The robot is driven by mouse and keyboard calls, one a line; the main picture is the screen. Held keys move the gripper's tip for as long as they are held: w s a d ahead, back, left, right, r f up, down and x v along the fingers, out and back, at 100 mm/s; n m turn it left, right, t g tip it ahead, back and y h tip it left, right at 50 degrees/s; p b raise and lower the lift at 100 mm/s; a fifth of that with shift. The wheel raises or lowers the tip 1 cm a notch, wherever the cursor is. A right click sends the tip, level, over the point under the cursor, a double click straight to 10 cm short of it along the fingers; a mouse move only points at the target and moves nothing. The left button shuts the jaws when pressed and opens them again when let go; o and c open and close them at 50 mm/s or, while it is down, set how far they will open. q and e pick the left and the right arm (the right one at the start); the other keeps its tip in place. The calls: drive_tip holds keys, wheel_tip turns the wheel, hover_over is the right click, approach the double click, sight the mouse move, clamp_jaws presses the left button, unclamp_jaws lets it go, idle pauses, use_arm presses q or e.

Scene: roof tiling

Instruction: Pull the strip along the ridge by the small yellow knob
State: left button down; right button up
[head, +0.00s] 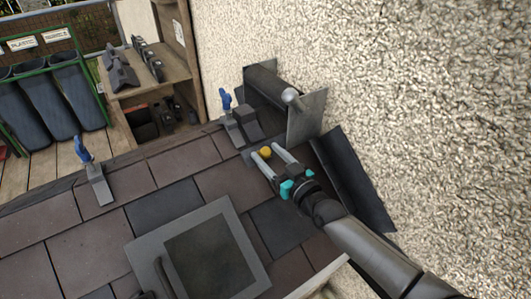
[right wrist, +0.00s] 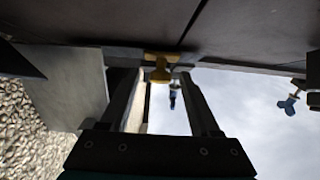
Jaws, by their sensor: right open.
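The small yellow knob (head: 265,152) is at the roof's right end, near the wall, and sits between the fingertips of my right gripper (head: 266,157). The fingers are open, one on each side of it. In the right wrist view the knob (right wrist: 160,68) shows just past the fingertips (right wrist: 158,80); I cannot tell whether either finger touches it. A narrow grey strip edge (right wrist: 122,56) runs beside the knob there. The strip is hard to make out in the head view. My left gripper is not in view.
A dark roll (head: 270,86) in a plate bracket (head: 308,115) stands by the rough wall (head: 400,80). Blue-handled brackets (head: 83,150) sit along the ridge. A framed roof window (head: 143,252) lies in front. Shelves (head: 150,85) and bins (head: 75,85) stand beyond.

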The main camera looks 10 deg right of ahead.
drive_tip(key=shift+x, duration=0.85)
clamp_jaws()
idle(0.9)
